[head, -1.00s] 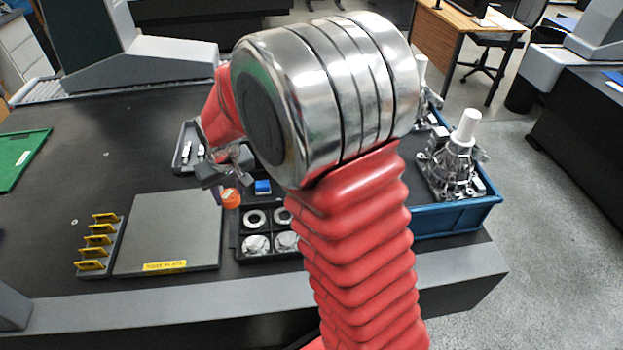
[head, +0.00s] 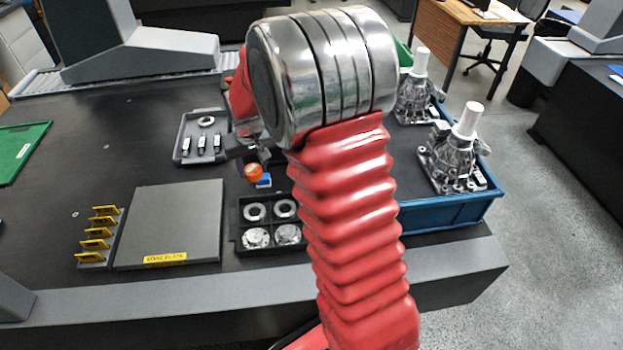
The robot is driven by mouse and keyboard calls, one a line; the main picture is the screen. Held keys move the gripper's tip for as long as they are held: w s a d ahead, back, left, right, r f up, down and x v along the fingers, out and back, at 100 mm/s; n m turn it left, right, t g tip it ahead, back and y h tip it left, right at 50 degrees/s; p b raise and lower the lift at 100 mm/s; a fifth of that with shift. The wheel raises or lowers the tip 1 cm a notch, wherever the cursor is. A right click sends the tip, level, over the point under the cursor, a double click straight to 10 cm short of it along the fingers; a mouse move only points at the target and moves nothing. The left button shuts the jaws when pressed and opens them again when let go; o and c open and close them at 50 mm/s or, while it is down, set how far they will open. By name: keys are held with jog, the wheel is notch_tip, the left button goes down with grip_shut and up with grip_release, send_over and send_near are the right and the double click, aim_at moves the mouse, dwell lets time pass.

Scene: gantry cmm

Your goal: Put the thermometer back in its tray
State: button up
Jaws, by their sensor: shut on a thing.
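My gripper (head: 247,150) is small in the head view, left of my arm's silver joint. It is shut on an orange round thing (head: 253,172), which hangs just below the jaws. It appears to be the thermometer, but it is too small to be sure. A grey tray (head: 181,158) lies to the left of the gripper. It holds a ring and several small pale pieces. A black tray (head: 241,245) with round metal parts in its compartments lies below the gripper in the picture. My arm hides part of it.
A small blue block (head: 264,181) is beside the orange thing. A grey plate (head: 170,222) and a rack of yellow pieces (head: 100,236) lie to the left. A blue crate (head: 440,214) with metal housings is on the right.

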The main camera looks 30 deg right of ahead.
jog(key=d+f+m, duration=0.2)
jog(key=d, duration=0.8)
jog(key=w+d+f+m+h, duration=0.1)
jog(key=d+m, duration=0.1)
jog(key=d, duration=0.8)
jog(key=shift+d+f+m, duration=0.3)
jog(key=shift+d+f, duration=0.1)
jog(key=shift+f+g, duration=0.1)
jog(key=shift+g, duration=0.2)
jog(key=shift+f, duration=3.05)
jog(key=shift+f, duration=1.85)
jog(key=o, duration=0.9)
jog(key=shift+f, duration=0.1)
jog(key=shift+c, duration=0.2)
jog(key=shift+o, duration=0.2)
